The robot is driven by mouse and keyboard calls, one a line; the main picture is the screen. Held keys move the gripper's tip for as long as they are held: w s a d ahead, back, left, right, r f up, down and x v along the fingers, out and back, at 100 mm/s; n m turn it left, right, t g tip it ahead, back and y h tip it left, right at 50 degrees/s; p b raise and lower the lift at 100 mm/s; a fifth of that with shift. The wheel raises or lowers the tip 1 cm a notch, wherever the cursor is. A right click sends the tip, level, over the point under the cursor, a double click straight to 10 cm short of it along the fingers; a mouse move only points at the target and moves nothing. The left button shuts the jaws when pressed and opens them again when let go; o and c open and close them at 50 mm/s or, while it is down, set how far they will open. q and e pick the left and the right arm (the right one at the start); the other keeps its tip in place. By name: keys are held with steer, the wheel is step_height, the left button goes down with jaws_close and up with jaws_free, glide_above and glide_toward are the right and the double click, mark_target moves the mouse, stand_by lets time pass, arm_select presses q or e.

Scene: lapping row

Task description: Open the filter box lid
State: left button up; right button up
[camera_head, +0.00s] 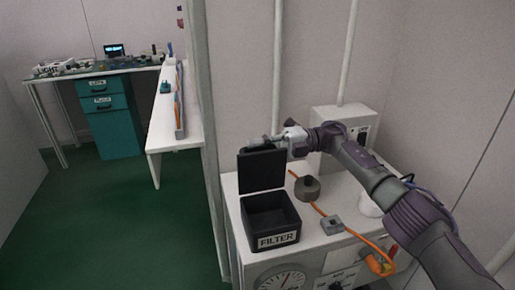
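The black filter box (271,222) stands on the white bench at the lower middle, with a white FILTER label on its front. Its lid (262,172) stands about upright at the back edge of the box, so the box is open and its dark inside shows. My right gripper (262,144) is at the top edge of the lid, its fingers reaching left along or just behind that edge. I cannot tell whether it touches the lid or whether its fingers are apart. My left gripper is not in view.
On the white bench (235,213), a dark round knobbed piece (307,188), a grey block (332,224) and an orange cable (321,211) lie right of the box. A grey wall box (343,122) stands behind. Green floor (110,215) is clear at left.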

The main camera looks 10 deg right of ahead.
steer(key=o, duration=0.4)
steer(key=shift+w+d, duration=0.1)
steer(key=shift+d, duration=3.7)
